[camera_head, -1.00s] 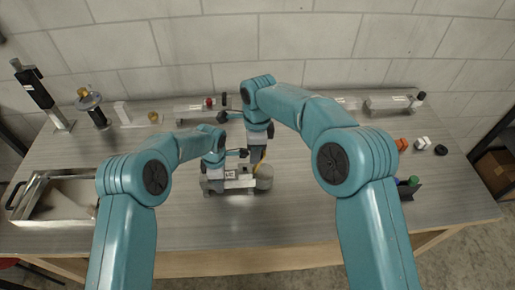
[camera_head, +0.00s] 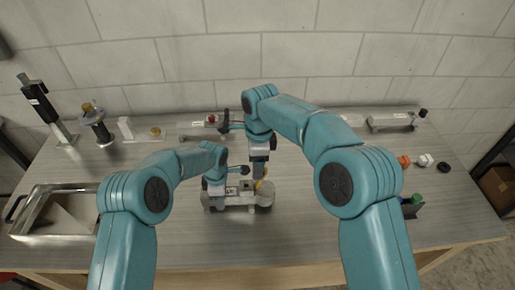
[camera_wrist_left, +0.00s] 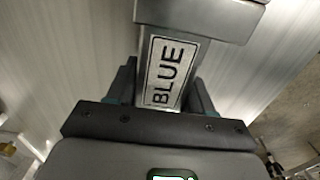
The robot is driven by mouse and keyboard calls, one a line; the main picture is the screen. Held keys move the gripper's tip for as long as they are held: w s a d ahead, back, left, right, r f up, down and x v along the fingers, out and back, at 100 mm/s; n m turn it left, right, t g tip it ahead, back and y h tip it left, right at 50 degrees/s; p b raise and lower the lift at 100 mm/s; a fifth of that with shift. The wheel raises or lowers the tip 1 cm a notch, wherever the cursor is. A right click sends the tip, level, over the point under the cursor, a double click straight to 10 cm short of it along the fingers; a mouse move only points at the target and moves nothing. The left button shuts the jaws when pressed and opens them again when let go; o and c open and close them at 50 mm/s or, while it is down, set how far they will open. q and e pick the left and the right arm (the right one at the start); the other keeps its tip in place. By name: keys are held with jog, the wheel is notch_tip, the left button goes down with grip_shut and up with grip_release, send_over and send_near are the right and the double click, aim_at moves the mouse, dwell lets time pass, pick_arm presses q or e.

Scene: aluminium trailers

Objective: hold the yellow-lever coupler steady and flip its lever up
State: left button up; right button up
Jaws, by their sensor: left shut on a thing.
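My left gripper (camera_head: 218,196) is shut on the coupler's left part. In the left wrist view, the jaws (camera_wrist_left: 165,100) sit on both sides of a grey piece carrying a white label (camera_wrist_left: 171,73) that reads "BLUE". My right gripper (camera_head: 260,174) points down just above the yellow part. Its fingertips are too small to tell open from shut, or whether they touch.
A metal tray (camera_head: 22,222) is at the left. Upright fixtures (camera_head: 97,126) stand at the back left. Other coupler-like pieces (camera_head: 392,122) lie along the back. Small coloured parts (camera_head: 404,161) are at the right. The bench front (camera_head: 270,246) is clear.

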notch_tip(320, 180, up, 10)
jog(key=shift+d, duration=0.2)
jog(key=shift+f, duration=0.15)
pick_arm(q)
jog(key=o, duration=1.4)
jog(key=shift+r, duration=0.1)
